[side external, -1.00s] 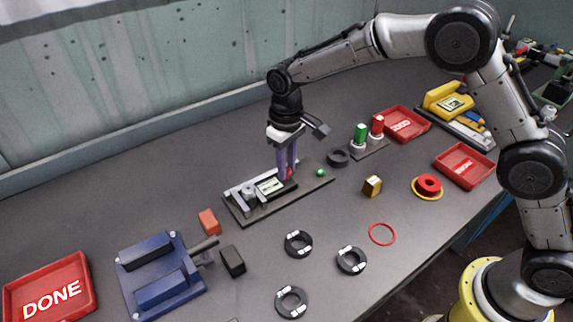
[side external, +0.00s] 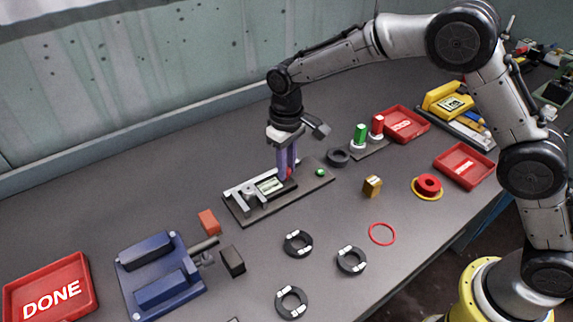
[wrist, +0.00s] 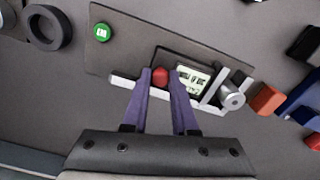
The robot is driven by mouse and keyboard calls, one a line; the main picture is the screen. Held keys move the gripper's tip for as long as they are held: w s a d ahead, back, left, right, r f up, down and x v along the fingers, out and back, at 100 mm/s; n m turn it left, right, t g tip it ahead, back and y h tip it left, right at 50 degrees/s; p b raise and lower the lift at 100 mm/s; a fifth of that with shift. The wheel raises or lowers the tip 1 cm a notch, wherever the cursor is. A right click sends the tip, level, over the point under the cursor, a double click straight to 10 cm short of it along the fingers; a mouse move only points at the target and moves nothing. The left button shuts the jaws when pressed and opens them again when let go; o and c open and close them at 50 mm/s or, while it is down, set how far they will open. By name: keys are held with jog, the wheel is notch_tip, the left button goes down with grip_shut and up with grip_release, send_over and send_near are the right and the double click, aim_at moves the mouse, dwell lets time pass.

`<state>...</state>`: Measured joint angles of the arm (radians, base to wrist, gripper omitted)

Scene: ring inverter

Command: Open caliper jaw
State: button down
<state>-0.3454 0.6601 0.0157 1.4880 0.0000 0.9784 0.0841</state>
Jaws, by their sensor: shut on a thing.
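The caliper (side external: 262,199) lies on a dark base plate near the middle of the table, with a pale rail and a lit display (side external: 270,186). The display also shows in the wrist view (wrist: 193,80). A small silver cylinder (wrist: 232,97) stands at the jaw end of the caliper. My gripper (side external: 286,175) points down at the caliper's slider. Its purple fingers are on either side of a red knob (wrist: 160,76) beside the display, shut on it. A green button (wrist: 102,32) sits at the other end of the plate.
A blue fixture (side external: 160,278), an orange block (side external: 209,222) and a dark block (side external: 232,261) stand left of the caliper. Several black rings (side external: 298,244) lie in front. A tan block (side external: 372,186) and a black ring (side external: 338,158) are to the right.

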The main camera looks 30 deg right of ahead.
jog(key=shift+d+r, duration=0.1)
jog(key=shift+d, duration=1.7)
jog(key=c, duration=0.7)
grip_release()
notch_tip(320, 180, up, 14)
jog(key=shift+f, duration=0.15)
